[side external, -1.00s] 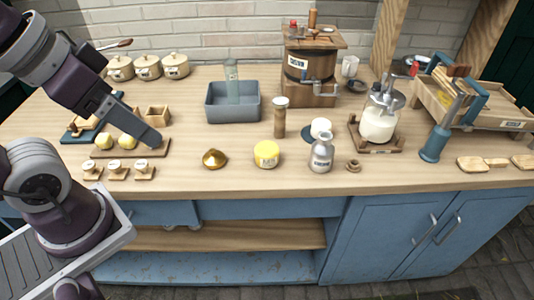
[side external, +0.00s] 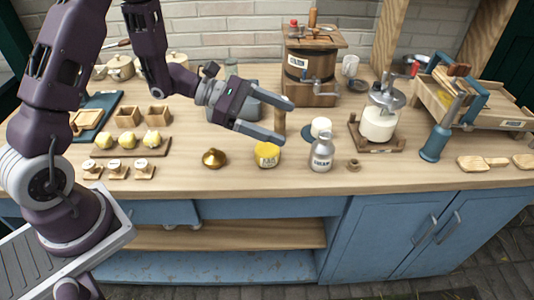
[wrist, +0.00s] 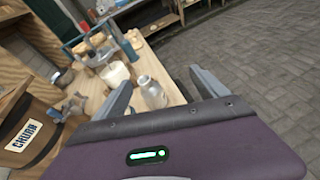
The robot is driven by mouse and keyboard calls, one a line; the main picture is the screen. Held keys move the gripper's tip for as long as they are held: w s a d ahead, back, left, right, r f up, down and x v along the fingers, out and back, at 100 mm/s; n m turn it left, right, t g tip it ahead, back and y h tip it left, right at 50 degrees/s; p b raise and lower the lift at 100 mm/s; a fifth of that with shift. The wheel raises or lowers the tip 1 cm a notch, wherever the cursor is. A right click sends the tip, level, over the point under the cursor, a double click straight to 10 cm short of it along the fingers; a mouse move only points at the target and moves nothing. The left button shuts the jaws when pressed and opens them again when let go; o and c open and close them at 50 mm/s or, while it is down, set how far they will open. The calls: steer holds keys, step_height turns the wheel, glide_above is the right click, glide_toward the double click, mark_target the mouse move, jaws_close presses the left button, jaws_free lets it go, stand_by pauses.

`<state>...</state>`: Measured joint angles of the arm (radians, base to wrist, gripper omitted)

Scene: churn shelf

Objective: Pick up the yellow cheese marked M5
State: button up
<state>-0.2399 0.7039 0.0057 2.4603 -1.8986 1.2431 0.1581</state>
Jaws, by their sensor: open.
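The yellow cheese (side external: 267,158) is a short round block with a pale label on its front, too small to read. It stands on the worktop in the middle of the side view. My gripper (side external: 286,121) is open and points to the right, above the worktop. In the side view its lower finger is just over the top of the cheese, apart from it as far as I can tell. The wrist view shows both fingers apart with a grey milk can (wrist: 152,94) seen between them; the cheese does not show there.
A milk can (side external: 321,153) stands close right of the cheese. A brass cone (side external: 214,158) is at its left. The worktop's front strip (side external: 240,180) is clear.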

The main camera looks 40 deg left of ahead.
mark_target(278, 152)
steer(key=a+f+n+y, duration=0.1)
steer(key=f, duration=0.1)
steer(key=w+a+f+n+t, duration=0.1)
steer(key=a+f, duration=0.1)
steer(key=f, duration=0.1)
steer(key=w+a+f+n+y, duration=0.1)
steer(key=a+f+n, duration=0.1)
steer(key=f, duration=0.1)
steer(key=shift+f+t+y, duration=0.1)
steer(key=shift+t+y, duration=0.2)
steer(key=shift+t, duration=0.1)
step_height(278, 152, down, 6)
steer(key=shift+d+r, duration=0.1)
steer(key=x, duration=0.2)
steer(key=shift+w+d+r, duration=0.1)
steer(key=shift+w+d, duration=0.2)
steer(key=shift+c, duration=0.4)
steer(key=c, duration=1.5)
steer(key=shift+r, duration=0.1)
